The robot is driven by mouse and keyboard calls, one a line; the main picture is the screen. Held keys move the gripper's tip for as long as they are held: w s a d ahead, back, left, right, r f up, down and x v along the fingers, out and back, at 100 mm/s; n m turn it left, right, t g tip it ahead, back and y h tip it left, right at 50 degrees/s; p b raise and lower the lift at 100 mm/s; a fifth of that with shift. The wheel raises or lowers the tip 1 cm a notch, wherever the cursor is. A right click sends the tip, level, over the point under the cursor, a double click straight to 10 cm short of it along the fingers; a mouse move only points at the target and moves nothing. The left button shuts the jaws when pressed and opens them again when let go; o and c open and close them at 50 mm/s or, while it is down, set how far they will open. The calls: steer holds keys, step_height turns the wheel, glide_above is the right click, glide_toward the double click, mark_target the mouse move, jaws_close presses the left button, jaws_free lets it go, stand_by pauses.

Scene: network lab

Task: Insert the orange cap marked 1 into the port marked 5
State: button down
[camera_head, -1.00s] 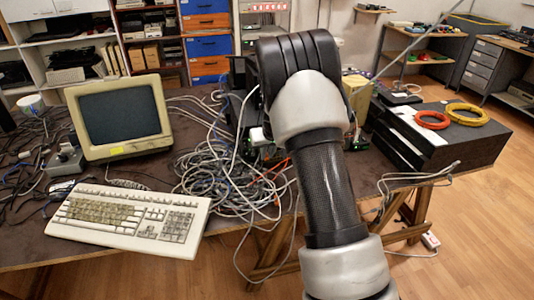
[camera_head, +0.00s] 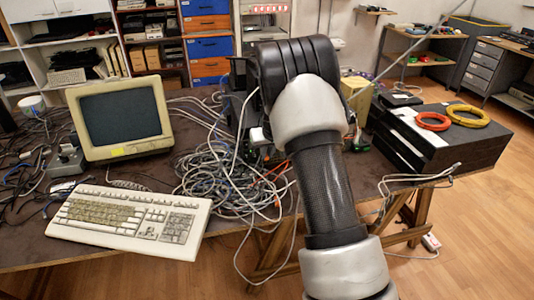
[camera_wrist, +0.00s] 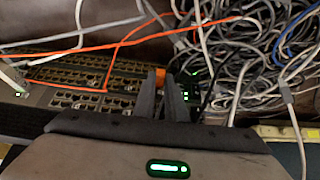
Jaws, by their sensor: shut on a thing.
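In the wrist view my gripper (camera_wrist: 161,74) reaches over the edge of a rack of network switches, its two dark fingers close together. A small orange piece (camera_wrist: 148,67) shows at the fingertips; I take it to be the orange cap, but its number cannot be read. The switch (camera_wrist: 80,78) has rows of dark ports to the left of the fingers. No port number is legible, so I cannot tell which is port 5. In the head view my arm hides the gripper, the cap and most of the switches.
Orange cables (camera_wrist: 108,55) cross above the ports. A heap of grey cables (camera_wrist: 255,60) lies at the upper right, also seen in the head view (camera_head: 225,170). A keyboard (camera_head: 130,220) and monitor (camera_head: 120,115) stand left. A black box (camera_head: 445,140) with cable coils stands right.

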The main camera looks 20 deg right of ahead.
steer(key=shift+w, duration=0.3)
steer(key=c, duration=1.7)
jaws_free()
